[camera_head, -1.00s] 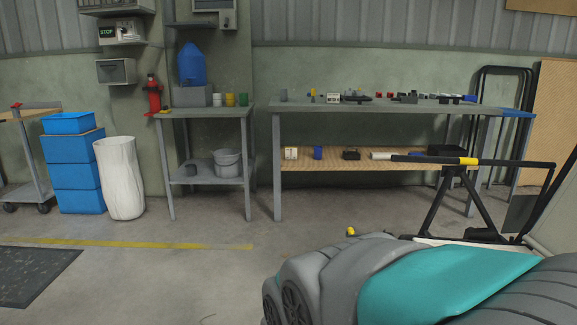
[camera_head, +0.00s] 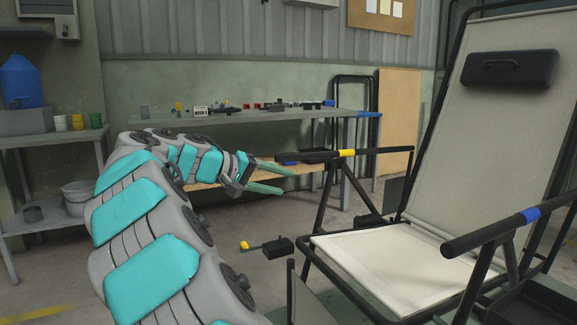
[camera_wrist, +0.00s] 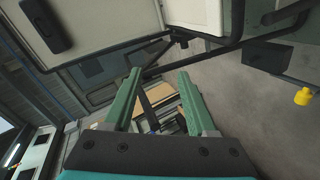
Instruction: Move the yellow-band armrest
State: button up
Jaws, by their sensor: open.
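The yellow-band armrest (camera_head: 346,153) is a dark, roughly level bar with a yellow band, on the far side of the lounger (camera_head: 395,270). A dark splayed support stands under it. My gripper (camera_head: 287,181) is open, with two green fingers pointing right. In the head view its fingers show just below the armrest's left end; I cannot tell the depth gap. The open fingers also show in the wrist view (camera_wrist: 159,74) with nothing clearly held between them. I cannot make out the yellow band in the wrist view.
The near armrest (camera_head: 490,232) has a blue band. A dark headrest pad (camera_head: 510,68) is on the raised backrest. A grey workbench (camera_head: 250,116) with small items stands behind my arm.

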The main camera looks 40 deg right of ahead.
aim_at(293, 157)
jog(key=w+d+r+m+h+b, duration=0.2)
jog(key=w+d+h, duration=0.3)
jog(key=w, duration=0.5)
jog(key=shift+g+y, duration=0.4)
jog(key=shift+b+x, duration=0.35)
jog(key=shift+x, duration=3.95)
jog(key=shift+s+r, duration=0.1)
jog(key=shift+c, duration=0.4)
grip_shut()
